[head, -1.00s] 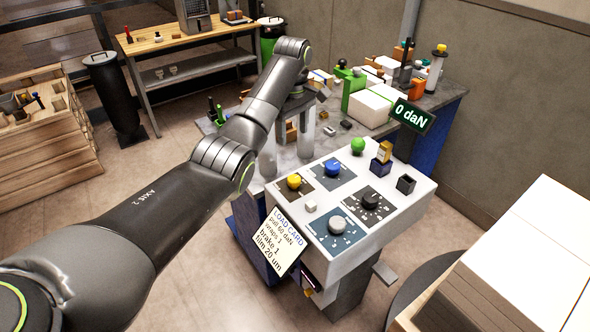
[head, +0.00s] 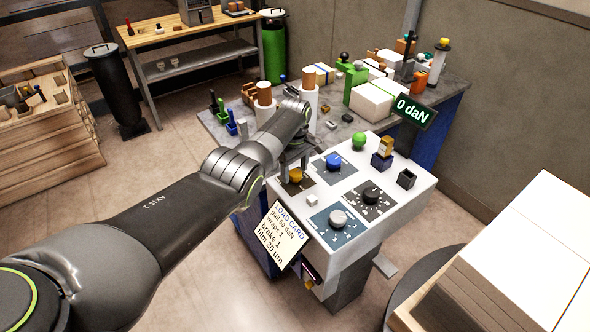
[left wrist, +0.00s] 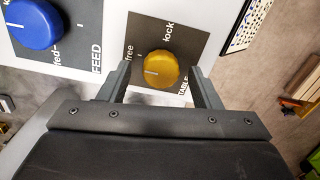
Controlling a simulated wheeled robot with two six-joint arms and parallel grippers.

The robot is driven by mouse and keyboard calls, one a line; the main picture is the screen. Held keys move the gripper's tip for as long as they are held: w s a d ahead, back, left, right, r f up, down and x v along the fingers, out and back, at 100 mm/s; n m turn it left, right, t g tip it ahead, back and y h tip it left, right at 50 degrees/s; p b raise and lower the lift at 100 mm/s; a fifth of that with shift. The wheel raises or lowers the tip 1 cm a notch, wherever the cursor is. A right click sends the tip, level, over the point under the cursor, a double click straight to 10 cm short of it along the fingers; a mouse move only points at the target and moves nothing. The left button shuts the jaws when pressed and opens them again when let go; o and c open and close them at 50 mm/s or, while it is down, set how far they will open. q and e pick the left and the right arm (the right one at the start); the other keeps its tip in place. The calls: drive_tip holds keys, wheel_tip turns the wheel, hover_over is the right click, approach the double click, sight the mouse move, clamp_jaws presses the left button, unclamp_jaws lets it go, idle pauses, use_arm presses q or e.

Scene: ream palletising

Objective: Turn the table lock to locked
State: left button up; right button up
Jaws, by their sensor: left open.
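The table lock is a yellow knob (head: 297,174) on a dark plate at the near left of the white control panel (head: 401,201). In the left wrist view the yellow knob (left wrist: 168,66) has a white mark pointing left, on the side of the word "free"; the word "lock" is above it. My left gripper (left wrist: 160,72) is open, with one finger on each side of the knob and visible gaps to it. In the head view my left gripper (head: 294,162) is over the knob and partly hides its plate. My right gripper is not in view.
A green ball-shaped button (head: 359,140) stands behind. The load card (head: 277,236) hangs on the front. A display (head: 413,112) reads 0 daN.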

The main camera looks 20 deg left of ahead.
use_arm(q)
drive_tip(key=c, duration=1)
drive_tip(key=m, duration=0.4)
drive_tip(key=shift+m, duration=0.4)
drive_tip(key=m, duration=0.9)
drive_tip(key=shift+d, duration=0.1)
drive_tip(key=shift+m, duration=2.1)
